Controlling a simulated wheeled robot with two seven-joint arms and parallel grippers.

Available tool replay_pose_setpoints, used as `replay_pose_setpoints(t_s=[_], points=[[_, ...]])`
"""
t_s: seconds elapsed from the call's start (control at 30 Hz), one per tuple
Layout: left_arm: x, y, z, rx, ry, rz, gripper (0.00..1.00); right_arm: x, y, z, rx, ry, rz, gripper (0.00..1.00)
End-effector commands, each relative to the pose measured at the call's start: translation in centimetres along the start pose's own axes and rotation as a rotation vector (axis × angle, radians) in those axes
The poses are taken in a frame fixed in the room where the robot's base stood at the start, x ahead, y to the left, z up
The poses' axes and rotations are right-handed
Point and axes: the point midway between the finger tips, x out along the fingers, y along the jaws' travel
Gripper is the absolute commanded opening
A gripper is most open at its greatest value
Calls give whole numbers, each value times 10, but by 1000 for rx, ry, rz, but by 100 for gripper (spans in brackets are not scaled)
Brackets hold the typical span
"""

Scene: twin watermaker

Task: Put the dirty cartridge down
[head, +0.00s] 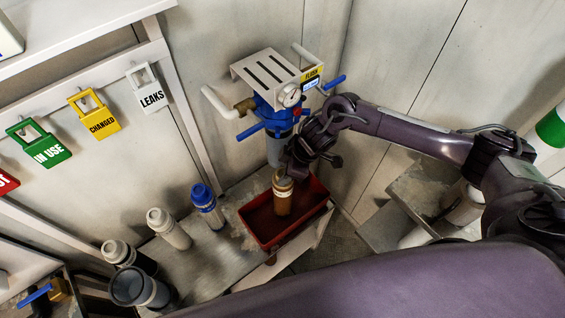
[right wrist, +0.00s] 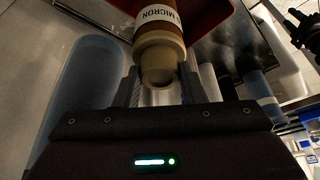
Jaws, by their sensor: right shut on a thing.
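The dirty cartridge (head: 283,198) is brown with a pale label and cap, and it stands roughly upright within the outline of the red tray (head: 243,215). I cannot tell whether its base touches the tray floor. My right gripper (head: 288,168) is at the cartridge's top end and shut on it. In the right wrist view the cartridge (right wrist: 160,50), with "MICRON" on its label, sits between the fingers of the right gripper (right wrist: 160,88). The fingertips are partly hidden in the head view. My left gripper does not show in the head view.
The blue filter housing (head: 275,118) with gauge and valve handles is on the wall behind the tray. A blue-capped cartridge (head: 207,207), a white cartridge (head: 168,228) and an open grey-blue container (head: 138,288) stand left of the tray. Coloured tags hang on the left wall.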

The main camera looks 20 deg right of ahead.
Motion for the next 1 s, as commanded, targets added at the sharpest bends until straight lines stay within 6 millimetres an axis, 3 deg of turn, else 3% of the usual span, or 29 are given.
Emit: replay_pose_setpoints(t_s=[0.03, 0.17, 0.47, 0.5, 0.67, 1.0], points=[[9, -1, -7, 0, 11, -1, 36, 9, -2, 2, -1, 0, -1, 17], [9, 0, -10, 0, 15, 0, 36, 9, -3, 1, 0, 0, 1, 17], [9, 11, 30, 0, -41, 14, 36, 11, -3, 2, 0, 0, 1, 17], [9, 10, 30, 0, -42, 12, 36, 12, -4, 3, 0, -1, 0, 38], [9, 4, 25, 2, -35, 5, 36, 11, -3, 3, 0, -2, 1, 59], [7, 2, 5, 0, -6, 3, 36, 7, -3, 1, 0, -1, 1, 59]])
